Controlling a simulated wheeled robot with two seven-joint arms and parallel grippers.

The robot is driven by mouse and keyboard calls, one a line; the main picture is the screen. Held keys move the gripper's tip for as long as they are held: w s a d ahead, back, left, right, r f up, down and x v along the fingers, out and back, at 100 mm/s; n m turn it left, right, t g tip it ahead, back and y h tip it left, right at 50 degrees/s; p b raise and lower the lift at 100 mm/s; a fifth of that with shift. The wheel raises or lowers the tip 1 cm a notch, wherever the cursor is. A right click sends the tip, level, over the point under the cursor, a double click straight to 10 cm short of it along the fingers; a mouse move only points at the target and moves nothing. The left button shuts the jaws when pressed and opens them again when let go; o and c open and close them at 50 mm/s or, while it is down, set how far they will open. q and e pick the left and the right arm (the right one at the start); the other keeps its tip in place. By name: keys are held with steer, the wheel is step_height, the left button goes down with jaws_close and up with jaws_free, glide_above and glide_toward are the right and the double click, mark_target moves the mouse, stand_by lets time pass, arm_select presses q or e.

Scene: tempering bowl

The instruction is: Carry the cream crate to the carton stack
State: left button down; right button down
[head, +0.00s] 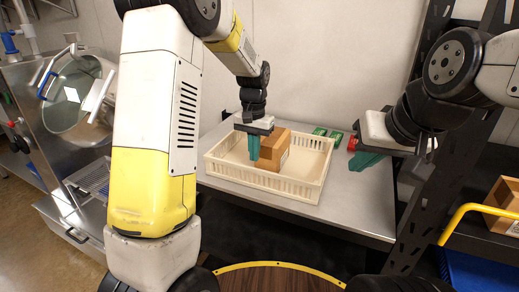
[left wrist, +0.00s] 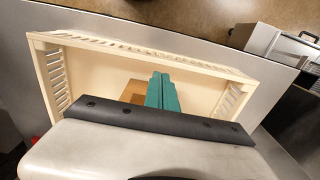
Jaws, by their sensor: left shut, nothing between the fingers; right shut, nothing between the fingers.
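The cream crate (head: 222,172) stands on the metal table, with slatted low walls. A brown carton (head: 275,150) sits inside it, and part of it shows in the left wrist view (left wrist: 131,92). My left gripper (head: 253,158) points down over the crate's inside, beside the carton, its teal fingers shut and empty. In the left wrist view the shut fingers (left wrist: 162,92) lie in front of the crate floor (left wrist: 100,70). My right gripper (head: 366,160) is right of the crate, apart from it, shut with nothing held. No carton stack can be made out for certain.
The metal table (head: 350,205) has bare room right of the crate. Green items (head: 326,133) and a red item (head: 352,143) lie behind it. A black rack post (head: 420,190) stands right; an open carton (head: 503,205) sits on its shelf. A metal pot (head: 80,100) is at left.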

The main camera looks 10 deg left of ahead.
mark_target(254, 173)
arm_select(q)
step_height(254, 173, down, 8)
stand_by(0.5)
